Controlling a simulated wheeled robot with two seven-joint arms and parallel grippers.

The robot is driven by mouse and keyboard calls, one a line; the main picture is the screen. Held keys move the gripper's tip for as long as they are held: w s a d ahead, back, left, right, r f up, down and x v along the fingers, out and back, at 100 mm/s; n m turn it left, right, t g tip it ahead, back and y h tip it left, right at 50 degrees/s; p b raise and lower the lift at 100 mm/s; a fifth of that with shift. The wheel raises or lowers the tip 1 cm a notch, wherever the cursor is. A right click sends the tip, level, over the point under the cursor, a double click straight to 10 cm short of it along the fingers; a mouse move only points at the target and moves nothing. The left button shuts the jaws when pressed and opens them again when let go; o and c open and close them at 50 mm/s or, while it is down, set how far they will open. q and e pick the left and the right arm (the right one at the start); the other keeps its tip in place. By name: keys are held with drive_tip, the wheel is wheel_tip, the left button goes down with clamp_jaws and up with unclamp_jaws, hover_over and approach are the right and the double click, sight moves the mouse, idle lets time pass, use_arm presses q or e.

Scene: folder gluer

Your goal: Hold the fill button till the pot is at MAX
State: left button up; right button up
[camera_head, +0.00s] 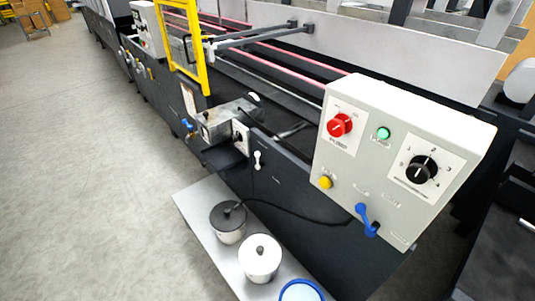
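A grey control panel (400,180) on the machine bears a red rotary switch (340,125), a green button (383,133), a black dial (421,170), a yellow button (325,182) and a blue lever (366,218). Its small labels are too blurred to read, so I cannot tell which is the fill button. A pot with a dark lid (228,222) stands on a low shelf, with a black hose at its lid. A white-lidded pot (260,257) stands in front of it. No MAX mark or fill level shows. Neither gripper is in view.
The low grey shelf (203,204) juts out from the machine's side. A blue-rimmed container (301,291) is cut off at the bottom edge. A yellow guard frame (201,62) stands farther back. The floor (75,150) at left is clear.

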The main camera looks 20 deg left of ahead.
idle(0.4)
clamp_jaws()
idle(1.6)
